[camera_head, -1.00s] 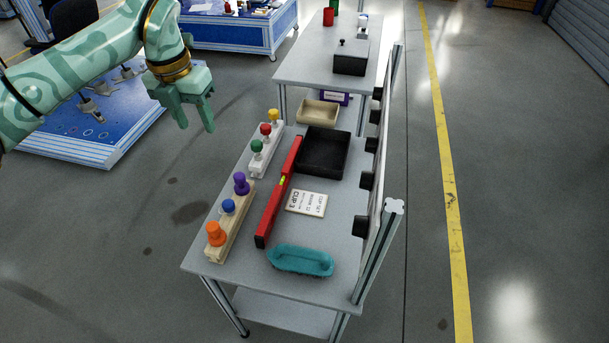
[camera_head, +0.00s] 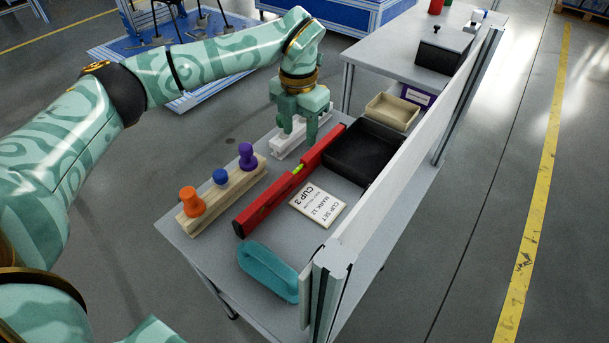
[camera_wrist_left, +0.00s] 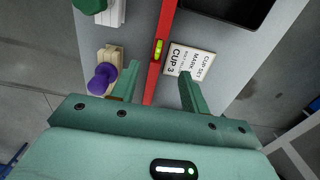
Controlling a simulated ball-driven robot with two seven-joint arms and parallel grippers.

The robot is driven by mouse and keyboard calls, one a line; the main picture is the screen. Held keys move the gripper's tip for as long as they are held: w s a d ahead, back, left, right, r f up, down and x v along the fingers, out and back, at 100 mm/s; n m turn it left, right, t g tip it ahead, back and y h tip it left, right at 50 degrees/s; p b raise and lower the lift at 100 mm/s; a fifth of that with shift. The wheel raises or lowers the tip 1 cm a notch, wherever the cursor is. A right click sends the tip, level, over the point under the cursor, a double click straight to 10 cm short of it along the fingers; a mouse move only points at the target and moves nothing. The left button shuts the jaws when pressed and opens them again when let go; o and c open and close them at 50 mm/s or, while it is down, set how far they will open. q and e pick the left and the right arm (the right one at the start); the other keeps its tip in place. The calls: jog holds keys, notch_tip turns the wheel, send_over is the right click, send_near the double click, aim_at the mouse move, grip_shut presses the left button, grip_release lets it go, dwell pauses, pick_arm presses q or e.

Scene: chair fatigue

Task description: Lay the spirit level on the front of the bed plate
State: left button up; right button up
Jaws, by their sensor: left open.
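The red spirit level (camera_head: 265,203), with a yellow-green vial, lies flat and lengthwise on the grey cart top. It also shows in the left wrist view (camera_wrist_left: 166,22). My left gripper (camera_head: 300,132) points down over the cart, near the level's far half. It is open and empty; in the wrist view its fingers (camera_wrist_left: 158,78) stand apart on either side of the level's line. I cannot tell the height gap. A low blue platform (camera_head: 128,46), apparently the bed plate, lies at the back left with dark legs on it. My right gripper is not seen.
An upright panel (camera_head: 410,150) borders the cart's right side.

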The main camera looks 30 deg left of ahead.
aim_at(297, 166)
pick_arm(q)
notch_tip(297, 166, down, 7)
jog(key=shift+f+b, duration=0.15)
jog(key=shift+b, duration=1.05)
jog(key=f+b, duration=0.2)
jog(key=f, duration=0.1)
jog(key=f+b, duration=0.1)
jog(key=f, duration=0.1)
jog(key=shift+s+a+f, duration=0.15)
jog(key=shift+s+f, duration=0.1)
jog(key=shift+r, duration=0.2)
grip_shut()
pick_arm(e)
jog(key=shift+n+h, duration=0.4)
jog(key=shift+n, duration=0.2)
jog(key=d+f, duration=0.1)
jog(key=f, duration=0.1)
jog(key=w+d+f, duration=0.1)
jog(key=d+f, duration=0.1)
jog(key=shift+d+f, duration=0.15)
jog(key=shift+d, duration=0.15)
